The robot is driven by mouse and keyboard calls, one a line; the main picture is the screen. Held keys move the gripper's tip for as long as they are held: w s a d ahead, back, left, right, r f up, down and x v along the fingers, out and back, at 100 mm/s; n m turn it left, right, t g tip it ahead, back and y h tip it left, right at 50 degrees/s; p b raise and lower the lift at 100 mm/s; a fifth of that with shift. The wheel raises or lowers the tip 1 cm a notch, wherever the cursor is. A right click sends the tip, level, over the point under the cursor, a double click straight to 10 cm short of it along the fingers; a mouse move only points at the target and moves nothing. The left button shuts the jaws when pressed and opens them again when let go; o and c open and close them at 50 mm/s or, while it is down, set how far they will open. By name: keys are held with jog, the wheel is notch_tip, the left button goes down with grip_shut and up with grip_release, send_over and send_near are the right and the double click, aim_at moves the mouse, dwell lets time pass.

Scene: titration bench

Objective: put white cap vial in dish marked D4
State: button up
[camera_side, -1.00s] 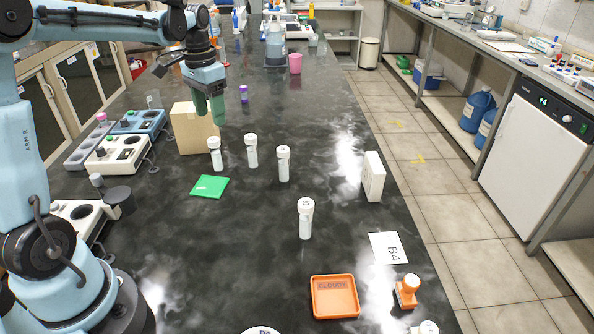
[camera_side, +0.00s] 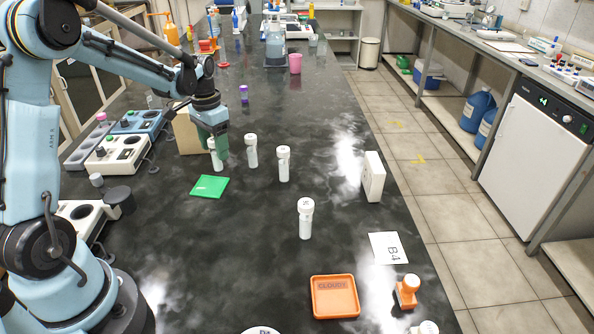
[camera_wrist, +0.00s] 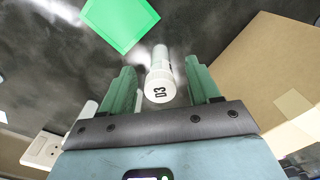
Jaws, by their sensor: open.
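Several white vials with white caps stand upright on the dark bench. The leftmost vial (camera_side: 214,160) is at my gripper (camera_side: 218,148). In the wrist view, this vial (camera_wrist: 160,84) lies between the two green fingers of my gripper (camera_wrist: 162,85), which are apart with a gap on each side. Its cap mark looks like D3. Other white vials (camera_side: 251,152), (camera_side: 284,165) and (camera_side: 306,220) stand to the right. A round white dish (camera_side: 261,330) is cut off at the bottom edge; its mark is only partly visible.
A green square (camera_side: 209,187) lies in front of the leftmost vial. A cardboard box (camera_wrist: 268,75) stands close beside my gripper. An orange tray (camera_side: 335,311), a B4 card (camera_side: 388,248) and a white box (camera_side: 373,177) are to the right. The bench's front middle is clear.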

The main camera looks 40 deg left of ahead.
jog(key=shift+f, duration=1.15)
grip_shut()
jog(key=shift+r, duration=0.15)
